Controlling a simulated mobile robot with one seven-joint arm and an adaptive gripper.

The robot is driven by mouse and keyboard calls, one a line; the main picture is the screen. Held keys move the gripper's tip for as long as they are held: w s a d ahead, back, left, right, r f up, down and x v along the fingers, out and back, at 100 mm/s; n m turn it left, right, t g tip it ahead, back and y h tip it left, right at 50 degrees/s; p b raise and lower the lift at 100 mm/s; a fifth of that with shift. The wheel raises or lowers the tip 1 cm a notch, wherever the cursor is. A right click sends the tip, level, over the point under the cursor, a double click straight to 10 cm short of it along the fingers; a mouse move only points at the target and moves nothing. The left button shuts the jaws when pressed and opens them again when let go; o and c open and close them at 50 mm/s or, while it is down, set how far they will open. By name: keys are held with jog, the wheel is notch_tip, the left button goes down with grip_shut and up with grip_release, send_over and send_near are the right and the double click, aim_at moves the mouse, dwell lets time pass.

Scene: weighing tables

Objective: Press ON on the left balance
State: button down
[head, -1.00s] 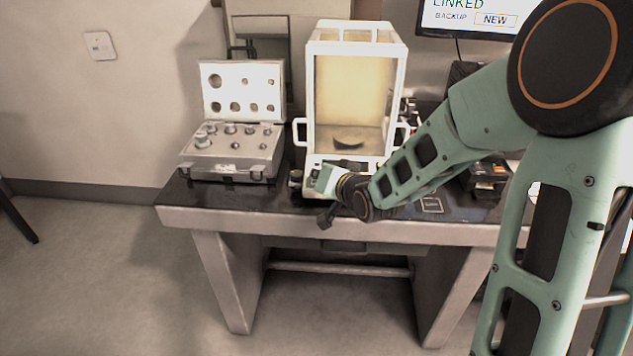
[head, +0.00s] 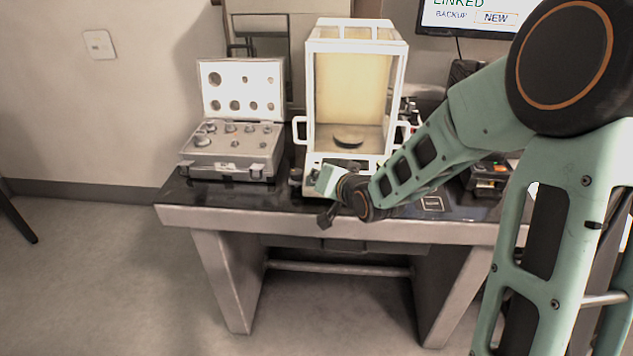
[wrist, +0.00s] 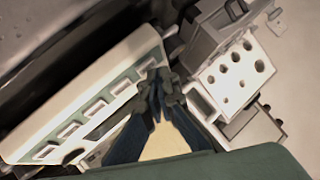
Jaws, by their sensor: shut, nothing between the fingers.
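The balance (head: 397,85) stands on the dark table top, a tall white-framed glass case with a round dark pan (head: 348,137) inside. Its low front is mostly hidden by my wrist in the head view. In the wrist view, its pale front panel (wrist: 112,72) runs diagonally, with a row of several button-like rectangles. My gripper (wrist: 160,82) is shut and empty, its dark fingertips at the upper right end of that row. Whether they touch the panel I cannot tell. No button label is readable.
An open grey case of weights (head: 228,160) stands left of the balance; it also shows in the wrist view (wrist: 232,75). A monitor (head: 470,20) hangs at the back right. A small dark device (head: 488,178) sits right of my forearm.

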jog(key=shift+w+f+b, duration=0.15)
jog(key=shift+f+b, duration=0.15)
jog(key=shift+f, duration=0.05)
dwell(0.7)
jog(key=shift+r, duration=0.1)
jog(key=shift+s+r+p, duration=0.3)
jog(key=shift+r+p, duration=0.3)
jog(key=shift+r, duration=0.05)
jog(key=shift+r, duration=0.1)
jog(key=r+p, duration=0.1)
jog(key=s+r+p, duration=0.1)
jog(key=r, duration=0.1)
jog(key=r+p, duration=0.1)
jog(key=p, duration=0.1)
jog(key=shift+s+r, duration=0.25)
jog(key=shift+s, duration=0.15)
dwell(0.5)
